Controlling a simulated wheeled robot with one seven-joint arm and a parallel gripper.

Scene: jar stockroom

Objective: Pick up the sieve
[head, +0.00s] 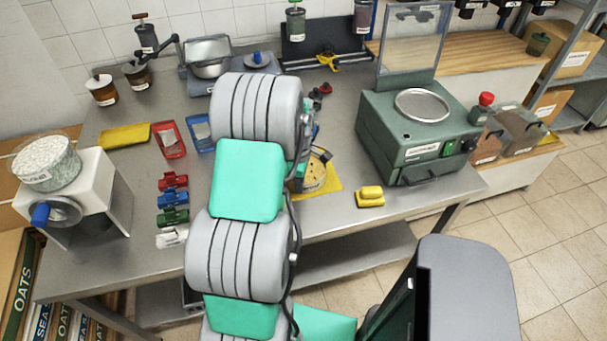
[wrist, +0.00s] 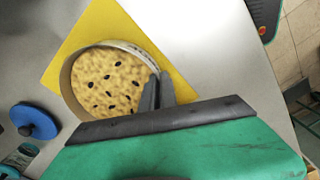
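The sieve is a round, pale-rimmed pan (wrist: 108,82) with yellow contents and dark specks. It sits on a yellow mat (wrist: 70,45) in the wrist view. In the head view the sieve (head: 316,174) shows just right of my arm, which partly hides it. My gripper (wrist: 160,78) has its two dark fingertips at the sieve's right rim, close together with a narrow gap. The rim seems to run in between them, but whether they press on it cannot be told. The rest of my gripper is hidden behind my arm in the head view.
A green machine (head: 405,130) with a round top screen stands to the right. A yellow block (head: 369,196) lies near the table's front edge. Red, blue and green clips (head: 173,198) and a white hand-crank mill (head: 90,200) are at the left.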

